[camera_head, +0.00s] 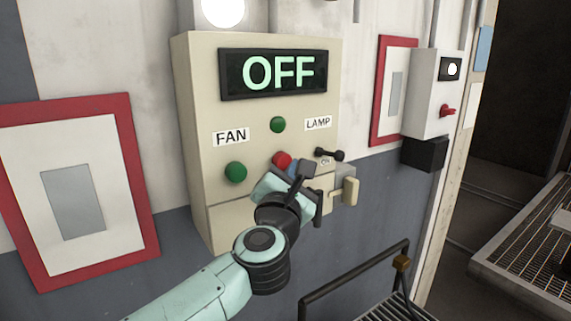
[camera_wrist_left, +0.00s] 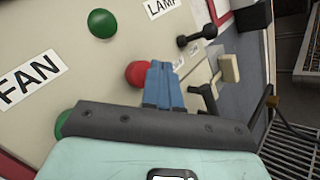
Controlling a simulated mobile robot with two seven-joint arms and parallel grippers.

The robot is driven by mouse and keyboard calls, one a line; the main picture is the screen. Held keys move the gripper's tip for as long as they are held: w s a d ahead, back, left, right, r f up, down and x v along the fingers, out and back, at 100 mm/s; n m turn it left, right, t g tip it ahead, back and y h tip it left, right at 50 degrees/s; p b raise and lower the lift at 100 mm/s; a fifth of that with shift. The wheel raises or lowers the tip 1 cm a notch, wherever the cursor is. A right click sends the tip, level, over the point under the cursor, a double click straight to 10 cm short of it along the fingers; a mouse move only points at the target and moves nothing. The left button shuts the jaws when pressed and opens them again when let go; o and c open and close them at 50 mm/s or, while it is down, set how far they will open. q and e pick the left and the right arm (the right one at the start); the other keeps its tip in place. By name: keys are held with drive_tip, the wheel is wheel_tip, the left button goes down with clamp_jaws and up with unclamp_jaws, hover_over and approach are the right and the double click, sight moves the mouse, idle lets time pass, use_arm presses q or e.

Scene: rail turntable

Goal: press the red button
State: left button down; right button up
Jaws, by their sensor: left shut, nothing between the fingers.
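The red button (camera_head: 281,159) is a round knob on the beige control panel (camera_head: 200,130), between the FAN and LAMP labels and below a green button. My left gripper (camera_head: 287,170) is shut and empty, just in front of the panel at the red button's lower edge. In the left wrist view, the blue fingertips (camera_wrist_left: 161,66) overlap the right edge of the red button (camera_wrist_left: 138,74). I cannot tell whether they touch it. My right gripper is in neither view.
Green buttons (camera_head: 236,172) (camera_head: 278,125) sit close by. A black lever (camera_head: 329,155) and a beige handle (camera_head: 345,191) are right of my gripper. The display (camera_head: 273,73) reads OFF. A black railing (camera_head: 355,276) stands at lower right.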

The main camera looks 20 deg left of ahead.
use_arm(q)
drive_tip(key=shift+s+d+b, duration=0.15)
drive_tip(key=shift+s+d, duration=0.65)
drive_tip(key=shift+d, duration=0.2)
drive_tip(key=shift+s+d+b, duration=0.15)
drive_tip(key=shift+s+d, duration=0.6)
drive_tip(key=shift+d, duration=0.2)
